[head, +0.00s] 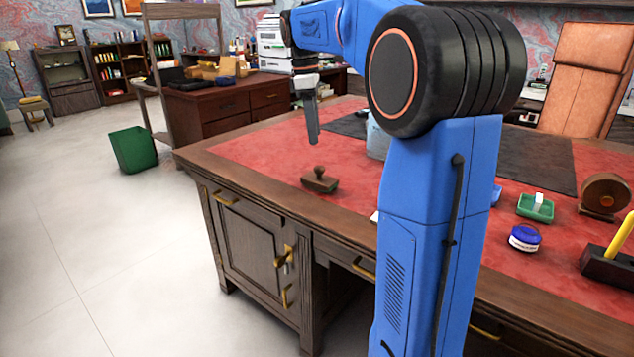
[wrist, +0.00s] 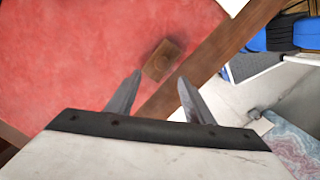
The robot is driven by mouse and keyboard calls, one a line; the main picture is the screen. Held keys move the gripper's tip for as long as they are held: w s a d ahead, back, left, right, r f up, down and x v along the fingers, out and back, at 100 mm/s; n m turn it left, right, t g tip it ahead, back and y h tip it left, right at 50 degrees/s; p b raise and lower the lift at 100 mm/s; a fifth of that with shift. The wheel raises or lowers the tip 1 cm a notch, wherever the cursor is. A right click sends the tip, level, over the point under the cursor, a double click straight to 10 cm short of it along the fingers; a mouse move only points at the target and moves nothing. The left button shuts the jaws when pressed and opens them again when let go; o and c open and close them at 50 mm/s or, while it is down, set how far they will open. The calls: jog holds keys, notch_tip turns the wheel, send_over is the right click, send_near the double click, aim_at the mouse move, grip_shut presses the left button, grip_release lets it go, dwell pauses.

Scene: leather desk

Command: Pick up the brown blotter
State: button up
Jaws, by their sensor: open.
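The brown blotter (head: 320,181), a small wooden block with a knob on top, rests on the red leather desk top near its front left edge. In the wrist view the blotter (wrist: 162,61) lies just beyond the fingertips, roughly centred between them. My gripper (head: 313,138) is above the blotter in the head view, pointing down and apart from it. In the wrist view my gripper (wrist: 160,76) shows two spread fingers with nothing between them.
The wooden desk edge (wrist: 218,54) runs close beside the blotter. To the right on the desk are a green tray (head: 535,208), a blue-lidded jar (head: 524,238) and a brown round object (head: 604,192). Red surface (head: 260,150) around the blotter is clear.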

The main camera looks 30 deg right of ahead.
aim_at(319, 165)
jog(key=f, duration=0.7)
jog(key=s+d+f, duration=0.1)
jog(key=f, duration=0.3)
jog(key=shift+s+f, duration=0.1)
jog(key=shift+f, duration=0.1)
jog(key=shift+c, duration=0.3)
grip_shut()
notch_tip(319, 165, up, 10)
jog(key=shift+r, duration=0.1)
